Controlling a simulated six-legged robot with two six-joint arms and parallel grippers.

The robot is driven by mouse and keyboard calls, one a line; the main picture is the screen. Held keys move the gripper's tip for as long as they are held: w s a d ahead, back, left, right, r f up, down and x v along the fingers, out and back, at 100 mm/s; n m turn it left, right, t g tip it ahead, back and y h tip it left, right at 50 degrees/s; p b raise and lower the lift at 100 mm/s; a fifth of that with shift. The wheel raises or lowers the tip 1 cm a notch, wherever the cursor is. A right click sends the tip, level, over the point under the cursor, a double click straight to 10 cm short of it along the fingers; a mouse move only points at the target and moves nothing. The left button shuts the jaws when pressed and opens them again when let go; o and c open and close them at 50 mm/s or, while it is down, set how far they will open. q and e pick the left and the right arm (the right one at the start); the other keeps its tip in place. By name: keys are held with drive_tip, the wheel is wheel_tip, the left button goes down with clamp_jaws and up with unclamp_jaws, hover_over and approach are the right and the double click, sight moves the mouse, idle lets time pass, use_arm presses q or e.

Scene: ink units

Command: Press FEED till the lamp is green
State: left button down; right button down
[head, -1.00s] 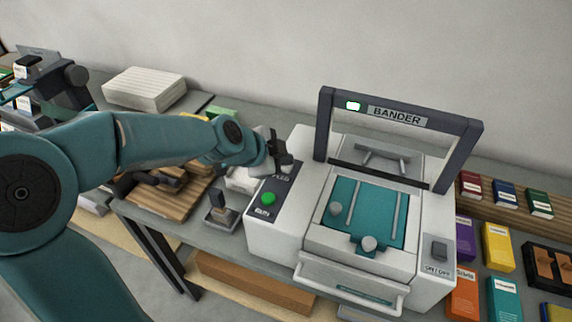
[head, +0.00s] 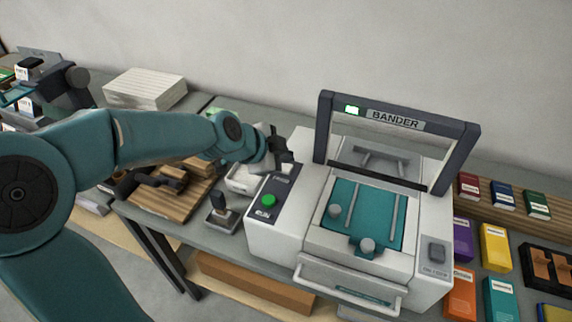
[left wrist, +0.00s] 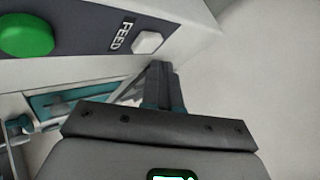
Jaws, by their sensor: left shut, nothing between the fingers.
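The BANDER machine (head: 400,119) stands on the bench. The lamp (head: 352,110) on its top frame shows green. The left panel has a green round button (head: 268,200); it also shows in the left wrist view (left wrist: 25,35). My left gripper (head: 279,150) is shut and empty at the far end of that panel. In the left wrist view its fingertips (left wrist: 160,67) appear just short of the FEED button; I cannot tell if they touch.
The ON/OFF switch (head: 436,251) is on the machine's front right. A stamp-like tool (head: 222,214) and a wooden board (head: 170,200) lie left of the machine. A paper stack (head: 145,88) is at the back left. Coloured boxes (head: 496,246) stand at the right.

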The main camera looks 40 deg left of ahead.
sight(284, 169)
use_arm(q)
drive_tip(key=shift+r+p, duration=1.9)
drive_tip(key=shift+r, duration=0.7)
drive_tip(key=shift+f, duration=0.1)
